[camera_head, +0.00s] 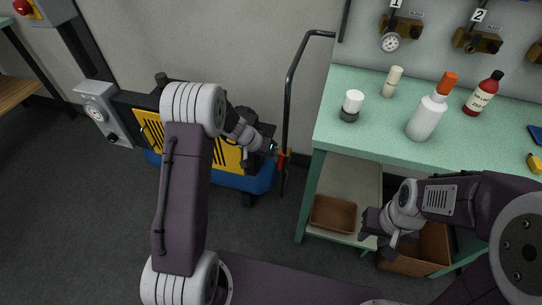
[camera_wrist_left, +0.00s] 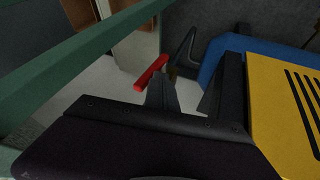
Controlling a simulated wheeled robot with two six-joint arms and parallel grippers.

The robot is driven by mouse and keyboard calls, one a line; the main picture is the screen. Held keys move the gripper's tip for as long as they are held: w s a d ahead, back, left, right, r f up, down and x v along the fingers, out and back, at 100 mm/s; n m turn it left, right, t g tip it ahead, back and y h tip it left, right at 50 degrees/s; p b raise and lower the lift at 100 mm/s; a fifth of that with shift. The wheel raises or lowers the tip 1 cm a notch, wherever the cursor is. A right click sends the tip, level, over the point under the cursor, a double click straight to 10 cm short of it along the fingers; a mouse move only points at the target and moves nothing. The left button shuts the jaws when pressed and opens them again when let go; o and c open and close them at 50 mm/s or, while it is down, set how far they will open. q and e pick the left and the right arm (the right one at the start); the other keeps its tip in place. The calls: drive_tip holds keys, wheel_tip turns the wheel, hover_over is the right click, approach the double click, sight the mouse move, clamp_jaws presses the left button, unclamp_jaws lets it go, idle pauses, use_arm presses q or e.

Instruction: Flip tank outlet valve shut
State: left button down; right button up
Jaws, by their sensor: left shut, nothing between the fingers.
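The tank outlet valve's red lever (camera_head: 283,157) shows at the right end of the blue tank (camera_head: 256,182), under a yellow compressor housing (camera_head: 228,157). In the left wrist view the red lever (camera_wrist_left: 151,72) lies slanted just beyond a fingertip; I cannot tell whether they touch. My left gripper (camera_head: 272,147) is at the lever, shut and empty; its dark fingers (camera_wrist_left: 184,94) also show in the wrist view. The valve body is mostly hidden. My right gripper (camera_head: 378,236) is open and empty, in front of the workbench's lower shelf, far from the valve.
A black push handle (camera_head: 290,90) rises beside the tank. The green workbench (camera_head: 375,125) stands to the right, with bottles (camera_head: 427,117) on top and brown bins (camera_head: 333,214) below. A grey wall box (camera_head: 103,112) is at the left. Dark floor in front is partly free.

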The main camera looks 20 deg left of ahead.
use_arm(q)
drive_tip(key=d+y, duration=0.1)
drive_tip(key=d, duration=0.1)
drive_tip(key=shift+d+r+y+b, duration=0.1)
drive_tip(key=shift+d+y+b, duration=0.2)
drive_tip(key=shift+d+b, duration=0.05)
drive_tip(key=d+f+b, duration=0.3)
drive_tip(key=d+b, duration=0.3)
drive_tip(key=shift+s+d+f+b, duration=0.15)
drive_tip(key=shift+d+f+b, duration=0.1)
drive_tip(key=shift+b, duration=0.05)
drive_tip(key=shift+f, duration=0.1)
idle(0.8)
drive_tip(key=p+v, duration=0.2)
drive_tip(key=v, duration=0.7)
